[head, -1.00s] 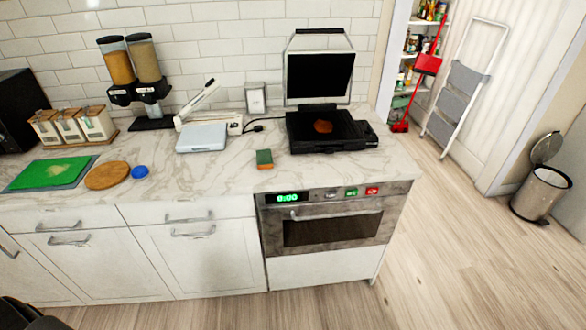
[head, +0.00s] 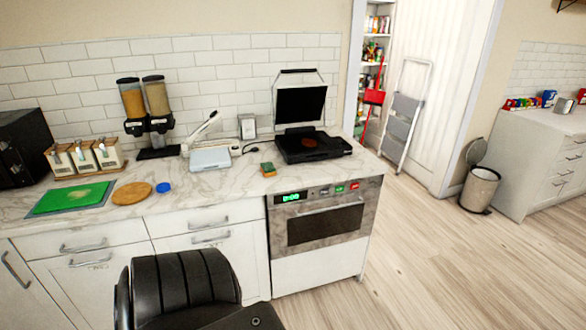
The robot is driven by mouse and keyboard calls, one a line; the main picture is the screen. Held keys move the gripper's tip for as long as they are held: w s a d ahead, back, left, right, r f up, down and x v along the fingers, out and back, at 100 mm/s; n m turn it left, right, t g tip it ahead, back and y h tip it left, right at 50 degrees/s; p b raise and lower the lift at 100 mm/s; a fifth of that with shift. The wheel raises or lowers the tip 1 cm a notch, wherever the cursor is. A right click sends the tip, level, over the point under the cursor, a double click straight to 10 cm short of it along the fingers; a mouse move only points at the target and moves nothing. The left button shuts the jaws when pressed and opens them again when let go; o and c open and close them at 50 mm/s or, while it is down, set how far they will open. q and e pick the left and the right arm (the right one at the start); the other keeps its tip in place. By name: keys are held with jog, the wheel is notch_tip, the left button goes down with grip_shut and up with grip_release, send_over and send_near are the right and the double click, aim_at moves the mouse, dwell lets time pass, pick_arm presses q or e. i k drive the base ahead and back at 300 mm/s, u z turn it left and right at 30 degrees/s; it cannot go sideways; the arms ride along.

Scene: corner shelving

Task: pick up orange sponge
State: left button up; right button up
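The orange sponge (head: 268,171) is a small block with a green top side. It lies on the marble counter (head: 225,180) near the front edge, just above the oven's left end. Nothing touches it and it is in plain sight in the head view. Neither of my grippers shows in the head view.
A black grill (head: 312,147) with raised lid stands right of the sponge, and a pale scale-like device (head: 210,159) left of it. A blue lid (head: 163,187), a round wooden board (head: 131,193) and a green cutting board (head: 68,198) lie further left. Floor is open at right.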

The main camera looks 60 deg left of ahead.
aim_at(269, 170)
jog(key=u, duration=0.15)
jog(key=i, duration=1.2)
jog(key=u, duration=0.4)
jog(key=i, duration=1.3)
jog(key=u, duration=1.75)
jog(key=i, duration=0.95)
jog(key=u, duration=0.95)
